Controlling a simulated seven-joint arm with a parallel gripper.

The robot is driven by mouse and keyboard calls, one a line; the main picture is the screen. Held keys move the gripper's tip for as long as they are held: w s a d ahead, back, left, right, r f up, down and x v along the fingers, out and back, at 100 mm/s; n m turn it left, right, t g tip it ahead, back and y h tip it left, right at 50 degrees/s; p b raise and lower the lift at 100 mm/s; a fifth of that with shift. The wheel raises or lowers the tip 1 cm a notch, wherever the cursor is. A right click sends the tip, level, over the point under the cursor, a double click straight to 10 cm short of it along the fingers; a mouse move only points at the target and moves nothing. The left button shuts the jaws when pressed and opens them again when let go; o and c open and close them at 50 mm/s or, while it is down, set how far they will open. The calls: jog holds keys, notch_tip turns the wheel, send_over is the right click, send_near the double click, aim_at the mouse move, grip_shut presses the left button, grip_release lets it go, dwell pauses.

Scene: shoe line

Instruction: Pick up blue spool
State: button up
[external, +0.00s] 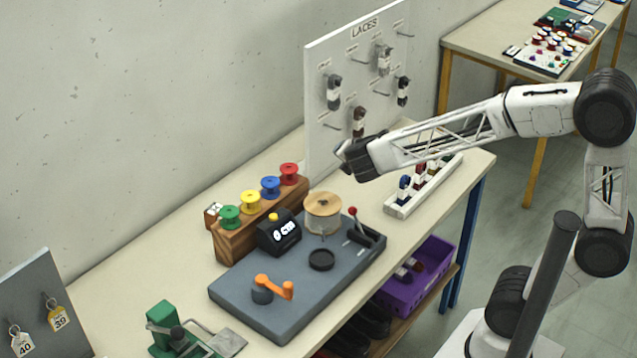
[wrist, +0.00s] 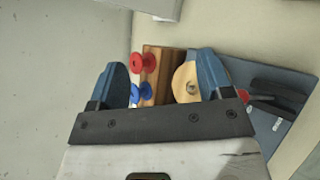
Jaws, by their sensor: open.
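The blue spool (external: 270,187) stands on a wooden rack (external: 262,222) in a row with a red spool (external: 289,174), a yellow spool (external: 250,202) and a green spool (external: 230,217). The blue spool also shows in the wrist view (wrist: 141,92), partly hidden low between the fingers, beside the red spool (wrist: 144,62). My gripper (external: 343,160) is open and empty, above and to the right of the rack in the external view. Its two blue fingers (wrist: 160,80) show spread apart in the wrist view.
A grey winding base (external: 300,305) with a counter box (external: 279,232), a wooden reel (external: 322,212) and an orange crank (external: 275,287) sits in front of the rack. A white lace board (external: 340,150) stands upright behind my gripper. A lace tray (external: 424,186) lies to the right.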

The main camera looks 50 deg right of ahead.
jog(key=w+a+f+n+t+y, duration=0.2)
jog(key=w+a+f+n+t, duration=0.15)
jog(key=w+a+n, duration=0.35)
jog(key=n+y, duration=0.2)
jog(key=n, duration=0.6)
send_near(273, 184)
jog(key=shift+t, duration=0.45)
jog(key=x, duration=0.4)
jog(key=shift+s+d+f, duration=0.1)
jog(key=shift+d+f, duration=0.1)
jog(key=shift+f, duration=0.25)
jog(key=shift+x, duration=1.3)
jog(key=shift+x, duration=2.65)
jog(key=shift+a, duration=0.1)
jog(key=shift+c, duration=0.4)
